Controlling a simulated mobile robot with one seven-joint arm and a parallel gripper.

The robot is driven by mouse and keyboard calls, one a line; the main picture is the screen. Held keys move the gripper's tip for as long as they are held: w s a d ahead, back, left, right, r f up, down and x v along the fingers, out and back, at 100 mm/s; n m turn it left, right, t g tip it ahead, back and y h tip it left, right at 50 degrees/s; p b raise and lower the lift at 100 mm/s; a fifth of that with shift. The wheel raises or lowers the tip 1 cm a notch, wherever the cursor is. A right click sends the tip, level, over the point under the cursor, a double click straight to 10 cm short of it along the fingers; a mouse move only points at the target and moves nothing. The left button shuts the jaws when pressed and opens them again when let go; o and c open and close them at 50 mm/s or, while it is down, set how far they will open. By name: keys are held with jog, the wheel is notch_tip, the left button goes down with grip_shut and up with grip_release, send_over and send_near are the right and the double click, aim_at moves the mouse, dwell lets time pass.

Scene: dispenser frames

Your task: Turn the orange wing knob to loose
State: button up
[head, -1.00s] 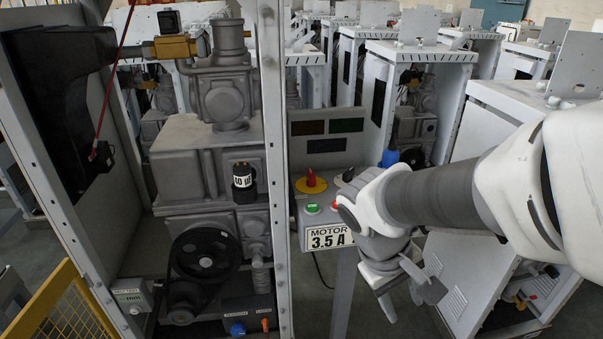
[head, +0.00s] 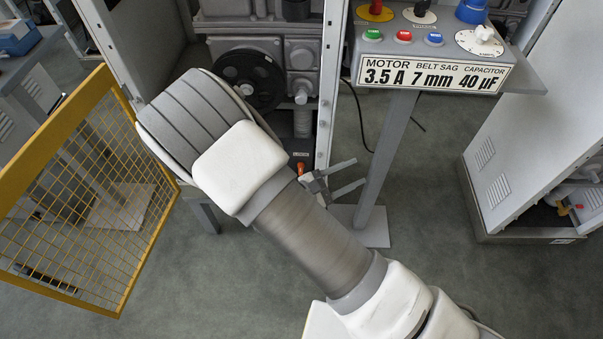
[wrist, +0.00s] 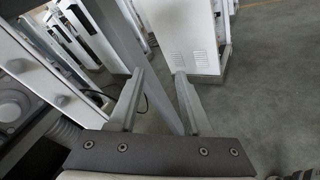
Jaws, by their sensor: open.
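The small orange knob (head: 300,168) shows low at the foot of the dispenser frame, partly hidden behind my arm. Its wings and angle cannot be made out. My gripper (head: 360,172) is just to the right of it in the head view, in front of the frame's post, with its fingers pointing right, away from the knob. The fingers are apart with nothing between them. In the wrist view my gripper (wrist: 159,74) is open, facing the grey stand leg and floor; the orange knob does not show there.
A control box (head: 430,45) with buttons and dials stands on a grey leg (head: 385,160) right beyond my fingers. A yellow mesh guard (head: 92,190) stands open at the left. A black pulley (head: 246,80) is above my arm.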

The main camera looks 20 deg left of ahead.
jog(key=s+a+f+n+t+y+b, duration=0.1)
jog(key=a+f+n+t+y+b, duration=0.1)
jog(key=a+f+n+y, duration=0.35)
jog(key=s+a+f+n+t+y+b, duration=0.1)
jog(key=s+a+f+n+t+y, duration=0.1)
jog(key=f+n+y, duration=0.55)
jog(key=s+a+f+n+t+y+b, duration=0.15)
jog(key=a+f+n, duration=0.25)
jog(key=f, duration=0.5)
jog(key=shift+y, duration=0.35)
jog(key=b+x, duration=0.5)
jog(key=x, duration=1.1)
jog(key=shift+w+f, duration=0.15)
jog(key=shift+w, duration=0.2)
grip_shut()
